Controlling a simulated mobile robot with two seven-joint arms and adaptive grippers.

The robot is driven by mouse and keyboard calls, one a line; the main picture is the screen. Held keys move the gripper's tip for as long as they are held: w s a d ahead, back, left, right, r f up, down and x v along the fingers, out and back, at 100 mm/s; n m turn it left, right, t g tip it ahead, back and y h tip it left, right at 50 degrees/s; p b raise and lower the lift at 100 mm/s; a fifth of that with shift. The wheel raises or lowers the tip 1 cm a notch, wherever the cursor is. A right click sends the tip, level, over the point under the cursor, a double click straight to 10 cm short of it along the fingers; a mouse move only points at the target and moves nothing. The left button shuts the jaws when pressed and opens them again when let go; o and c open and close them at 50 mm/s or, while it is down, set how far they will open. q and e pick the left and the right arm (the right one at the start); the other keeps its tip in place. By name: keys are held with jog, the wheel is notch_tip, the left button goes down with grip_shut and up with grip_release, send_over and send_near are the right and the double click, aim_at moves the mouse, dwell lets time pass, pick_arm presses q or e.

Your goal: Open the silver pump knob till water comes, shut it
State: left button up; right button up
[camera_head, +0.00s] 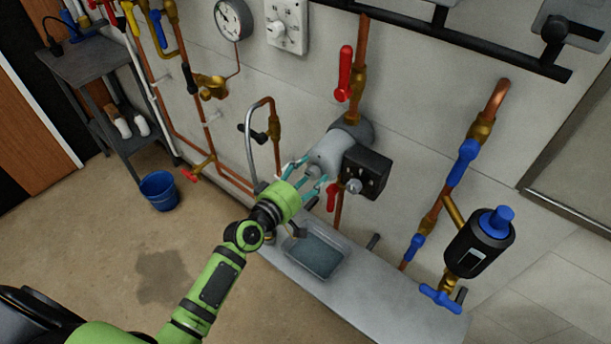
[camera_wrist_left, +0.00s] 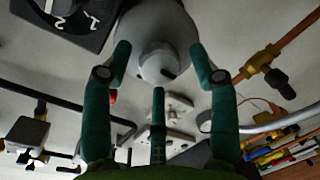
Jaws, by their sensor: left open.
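The pump (camera_head: 330,152) is a grey cylinder on the wall pipe, with a black box (camera_head: 367,172) on its right side. A silver knob (camera_head: 354,186) sits on the front of that box. In the left wrist view the dial face of the black box (camera_wrist_left: 72,22) shows at the upper left, with numbers. My left gripper (camera_head: 309,182) is open, its teal fingers spread in front of the pump's round end and left of the silver knob. The pump's end (camera_wrist_left: 158,50) shows between the fingertips in the left wrist view; contact cannot be told. My right gripper is not in view.
A tray (camera_head: 341,262) with what looks like water stands on the grey ledge below. Red-handled valves (camera_head: 345,75) are above and below the pump. Blue valves and a black cylinder (camera_head: 478,245) are to the right. A blue bucket (camera_head: 160,190) stands on the floor at left.

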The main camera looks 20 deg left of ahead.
pick_arm(q)
jog(key=v, duration=1.2)
